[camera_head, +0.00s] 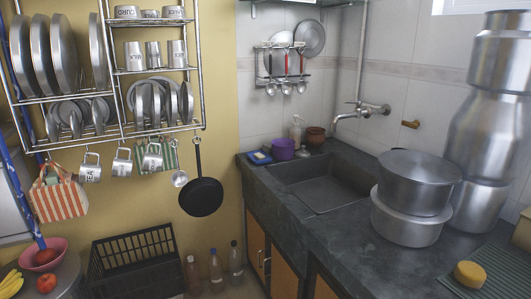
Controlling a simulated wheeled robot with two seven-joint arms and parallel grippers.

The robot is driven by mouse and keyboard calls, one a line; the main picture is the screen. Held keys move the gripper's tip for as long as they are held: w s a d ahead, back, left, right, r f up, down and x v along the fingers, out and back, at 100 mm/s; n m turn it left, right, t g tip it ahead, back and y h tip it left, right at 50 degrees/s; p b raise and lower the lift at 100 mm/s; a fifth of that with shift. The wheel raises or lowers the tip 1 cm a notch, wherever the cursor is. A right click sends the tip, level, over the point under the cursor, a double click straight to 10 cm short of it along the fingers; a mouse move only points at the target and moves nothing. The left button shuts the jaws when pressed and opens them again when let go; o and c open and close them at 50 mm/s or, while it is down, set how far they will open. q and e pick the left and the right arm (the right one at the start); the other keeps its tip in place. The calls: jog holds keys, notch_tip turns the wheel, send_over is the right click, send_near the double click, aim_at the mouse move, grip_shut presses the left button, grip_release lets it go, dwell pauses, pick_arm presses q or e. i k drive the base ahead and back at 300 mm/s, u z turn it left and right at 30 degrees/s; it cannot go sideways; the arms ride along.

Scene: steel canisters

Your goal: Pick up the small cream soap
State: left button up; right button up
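I cannot clearly make out a small cream soap. A yellow, rounded block (469,273) lies on a green ribbed mat (497,262) on the counter at the lower right. A blue dish (259,158) with something small and yellowish in it sits at the counter's back left corner, left of the sink. It is too small to tell whether that is soap. Neither of my grippers is in view.
A purple cup (283,149), a pale pump bottle (296,130) and a brown pot (316,136) stand behind the sink (325,183). Stacked steel pots (408,220) and tall canisters (487,130) crowd the right. The counter's front strip (345,238) is clear.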

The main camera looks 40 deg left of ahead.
aim_at(260, 156)
jog(key=u, duration=0.6)
jog(key=i, duration=0.85)
jog(key=u, duration=0.9)
